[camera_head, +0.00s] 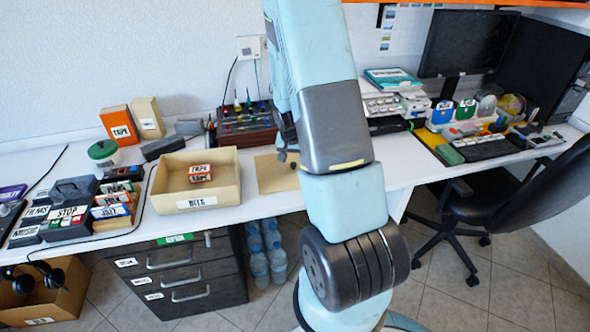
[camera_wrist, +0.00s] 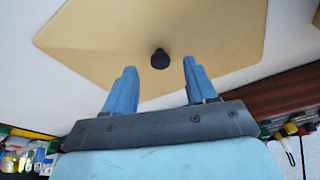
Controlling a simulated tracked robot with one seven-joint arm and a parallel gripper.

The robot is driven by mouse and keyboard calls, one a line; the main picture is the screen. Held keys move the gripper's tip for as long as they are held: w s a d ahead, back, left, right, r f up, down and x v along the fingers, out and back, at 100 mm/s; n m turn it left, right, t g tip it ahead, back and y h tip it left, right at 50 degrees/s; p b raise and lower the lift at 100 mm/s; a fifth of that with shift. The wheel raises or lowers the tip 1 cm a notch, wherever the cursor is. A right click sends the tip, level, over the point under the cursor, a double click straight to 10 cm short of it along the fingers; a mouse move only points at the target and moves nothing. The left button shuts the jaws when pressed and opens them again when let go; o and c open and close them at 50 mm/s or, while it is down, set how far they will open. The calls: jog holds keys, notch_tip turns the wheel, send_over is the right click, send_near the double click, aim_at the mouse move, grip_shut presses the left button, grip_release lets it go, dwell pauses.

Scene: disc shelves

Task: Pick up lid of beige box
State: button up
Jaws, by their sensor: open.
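The lid (camera_head: 274,173) of the beige box is a flat beige panel lying on the white desk, right of the open beige box (camera_head: 226,194). It has a small dark knob (camera_wrist: 160,59) at its middle. In the wrist view the lid (camera_wrist: 210,30) fills the upper middle. My gripper (camera_wrist: 158,75) is open, its two blue fingers apart on either side of the knob in the picture and not closed on it. In the head view my arm hides part of the lid's right side, and my gripper's fingers are hard to make out.
The open box holds small orange-labelled items (camera_head: 200,173). A dark rack of tools (camera_head: 245,125) stands behind the lid. Dark cases and labelled small boxes (camera_head: 70,215) crowd the left. A monitor (camera_head: 468,42) and an office chair (camera_head: 520,195) are at the right.

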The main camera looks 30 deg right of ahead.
aim_at(293, 166)
jog(key=shift+x, duration=1.4)
jog(key=shift+c, duration=0.2)
grip_shut()
